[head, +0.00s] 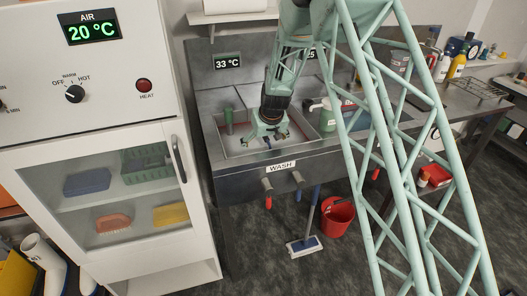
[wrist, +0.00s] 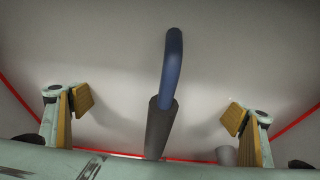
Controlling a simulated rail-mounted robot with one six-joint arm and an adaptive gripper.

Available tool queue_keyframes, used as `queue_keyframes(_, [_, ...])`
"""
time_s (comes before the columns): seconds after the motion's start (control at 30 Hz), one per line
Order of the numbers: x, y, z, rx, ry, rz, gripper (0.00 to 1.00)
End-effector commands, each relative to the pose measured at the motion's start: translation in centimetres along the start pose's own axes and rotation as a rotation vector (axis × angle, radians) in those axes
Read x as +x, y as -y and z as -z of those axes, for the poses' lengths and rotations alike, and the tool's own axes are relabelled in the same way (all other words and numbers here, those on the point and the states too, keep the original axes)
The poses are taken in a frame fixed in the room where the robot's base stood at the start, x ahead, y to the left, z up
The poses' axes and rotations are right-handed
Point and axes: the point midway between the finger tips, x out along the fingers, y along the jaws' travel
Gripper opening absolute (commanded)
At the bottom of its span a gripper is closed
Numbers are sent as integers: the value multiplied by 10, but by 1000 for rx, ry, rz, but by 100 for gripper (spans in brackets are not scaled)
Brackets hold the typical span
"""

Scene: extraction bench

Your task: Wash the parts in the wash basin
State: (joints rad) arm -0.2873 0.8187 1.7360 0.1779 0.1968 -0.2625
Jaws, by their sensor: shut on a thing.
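The wash basin (head: 229,152) is a grey metal sink with a red line round its inside and a WASH label on its front. My gripper (head: 268,138) points down into it. In the wrist view, the tan finger pads of my gripper (wrist: 160,108) stand wide apart and tilted. Between them is a part with a dark grey shaft (wrist: 158,130) and a bent blue end (wrist: 172,65). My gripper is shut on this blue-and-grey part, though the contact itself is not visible. The shaft's near end is hidden behind the gripper body.
A drying cabinet (head: 120,215) with brushes or sponges inside stands left. A red bucket (head: 337,217) and a mop (head: 304,244) are on the floor below.

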Motion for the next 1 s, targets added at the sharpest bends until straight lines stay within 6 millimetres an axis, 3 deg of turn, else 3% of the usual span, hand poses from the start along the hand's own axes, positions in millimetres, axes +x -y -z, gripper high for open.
queue_keyframes(1.0, [-8,0,4,0,-1,0,60])
